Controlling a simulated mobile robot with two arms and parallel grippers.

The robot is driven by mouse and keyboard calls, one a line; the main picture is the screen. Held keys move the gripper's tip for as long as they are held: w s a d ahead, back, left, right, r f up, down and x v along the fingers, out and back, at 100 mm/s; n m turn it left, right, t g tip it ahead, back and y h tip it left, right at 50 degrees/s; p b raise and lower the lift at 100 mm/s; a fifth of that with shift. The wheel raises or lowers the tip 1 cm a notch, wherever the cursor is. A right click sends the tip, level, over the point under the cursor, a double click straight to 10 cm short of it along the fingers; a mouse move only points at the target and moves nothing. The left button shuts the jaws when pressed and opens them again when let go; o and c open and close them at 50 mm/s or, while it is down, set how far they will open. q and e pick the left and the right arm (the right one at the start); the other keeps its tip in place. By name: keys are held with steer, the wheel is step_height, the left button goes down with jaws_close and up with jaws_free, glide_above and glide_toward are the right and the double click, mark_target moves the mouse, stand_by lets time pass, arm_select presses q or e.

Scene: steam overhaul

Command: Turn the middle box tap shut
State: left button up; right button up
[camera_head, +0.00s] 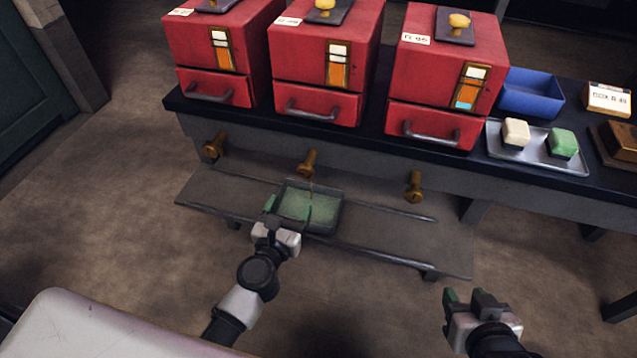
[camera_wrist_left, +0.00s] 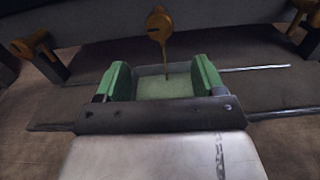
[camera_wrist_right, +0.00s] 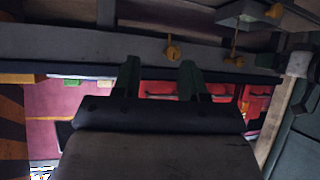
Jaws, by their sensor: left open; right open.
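The middle box tap (camera_head: 308,162) is brass and sits on the bench front below the middle red box (camera_head: 325,60). In the left wrist view the tap (camera_wrist_left: 158,25) shows top centre, with a thin brownish stream running down from it. A dark tray with a pale green inside (camera_head: 325,215) stands on the low shelf under it. My left gripper (camera_head: 288,208) is open and empty over the near side of the tray, in front of and below the tap, apart from it. My right gripper (camera_head: 468,298) is open and empty, low at the right, away from the bench.
Similar brass taps sit left (camera_head: 214,146) and right (camera_head: 414,187). The low shelf (camera_head: 400,245) juts out under the bench. On the bench top are a blue bin (camera_head: 530,92) and a metal tray (camera_head: 535,160) with a cream and a green block. The floor between my grippers is clear.

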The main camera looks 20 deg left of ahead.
mark_target(304, 175)
arm_select(q)
steer(key=w, duration=0.5)
steer(key=shift+w+d+r, duration=0.1)
steer(key=shift+w+r, duration=0.15)
steer(key=shift+w, duration=0.15)
steer(key=w, duration=0.4)
steer(key=shift+d+f, duration=0.1)
steer(key=shift+f, duration=0.05)
steer(key=shift+w, duration=0.55)
arm_select(e)
steer(key=shift+w+a+r+t, duration=0.25)
steer(key=shift+w+r+t, duration=0.2)
steer(key=shift+r+t, duration=0.2)
arm_select(q)
steer(key=c, duration=0.9)
